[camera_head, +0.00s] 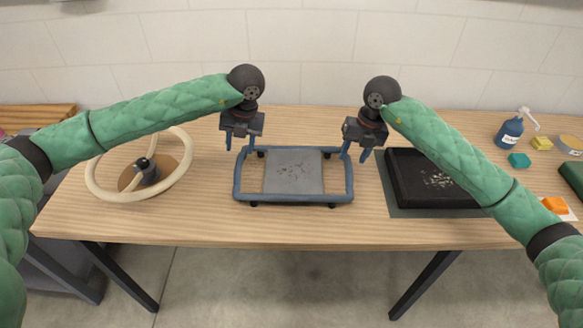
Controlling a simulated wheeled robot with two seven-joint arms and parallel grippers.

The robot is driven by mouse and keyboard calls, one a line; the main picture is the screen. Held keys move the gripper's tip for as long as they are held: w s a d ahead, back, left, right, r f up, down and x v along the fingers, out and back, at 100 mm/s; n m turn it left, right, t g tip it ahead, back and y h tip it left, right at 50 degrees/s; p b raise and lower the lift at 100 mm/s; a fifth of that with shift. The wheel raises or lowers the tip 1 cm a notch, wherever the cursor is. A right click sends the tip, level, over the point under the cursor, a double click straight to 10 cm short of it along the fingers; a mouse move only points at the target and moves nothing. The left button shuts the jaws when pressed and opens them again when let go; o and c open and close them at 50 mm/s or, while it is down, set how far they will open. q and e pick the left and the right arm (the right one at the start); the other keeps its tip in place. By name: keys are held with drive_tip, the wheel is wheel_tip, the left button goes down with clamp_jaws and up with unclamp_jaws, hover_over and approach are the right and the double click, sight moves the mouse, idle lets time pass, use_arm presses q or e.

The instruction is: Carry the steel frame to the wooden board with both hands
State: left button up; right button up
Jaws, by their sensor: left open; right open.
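The steel frame (293,200) is a blue-grey rectangular tube frame on small dark feet, standing on the middle of the table. A grey speckled plate (294,173) shows inside it. My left gripper (243,142) is open above the frame's back left corner. My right gripper (356,150) is open above its back right corner. Neither visibly holds the frame; I cannot tell whether the fingers touch it. A slatted wooden piece (38,116) lies at the far left, partly behind my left arm; I cannot tell if it is the wooden board.
A cream ring (95,190) with a brown disc and dark hub lies at the left. A black tray (405,207) on a grey mat lies right of the frame, partly under my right arm. A blue bottle (510,133) and small coloured blocks stand far right. The table's front strip is clear.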

sight(240, 159)
drive_tip(key=shift+d, duration=0.15)
use_arm(q)
drive_tip(key=shift+w+d+f, duration=0.2)
drive_tip(key=shift+w+f, duration=0.05)
drive_tip(key=shift+f, duration=0.3)
use_arm(e)
drive_tip(key=shift+w+f, duration=0.2)
drive_tip(key=shift+f, duration=0.4)
use_arm(q)
drive_tip(key=shift+s+a+f, duration=0.1)
drive_tip(key=shift+a+f, duration=0.15)
drive_tip(key=shift+f, duration=0.85)
drive_tip(key=shift+w+a+f, duration=0.1)
drive_tip(key=shift+a+f, duration=0.2)
drive_tip(key=shift+f, duration=0.85)
drive_tip(key=shift+s+a+f, duration=0.1)
drive_tip(key=shift+a+f, duration=0.15)
drive_tip(key=shift+f, duration=0.85)
use_arm(e)
drive_tip(key=shift+s+a+f, duration=0.1)
drive_tip(key=shift+a+f, duration=0.15)
drive_tip(key=shift+f, duration=0.85)
drive_tip(key=shift+w+a+f, duration=0.1)
drive_tip(key=shift+a+f, duration=0.2)
drive_tip(key=shift+f, duration=0.85)
drive_tip(key=shift+s+a+f, duration=0.1)
drive_tip(key=shift+a+f, duration=0.15)
drive_tip(key=shift+f, duration=0.85)
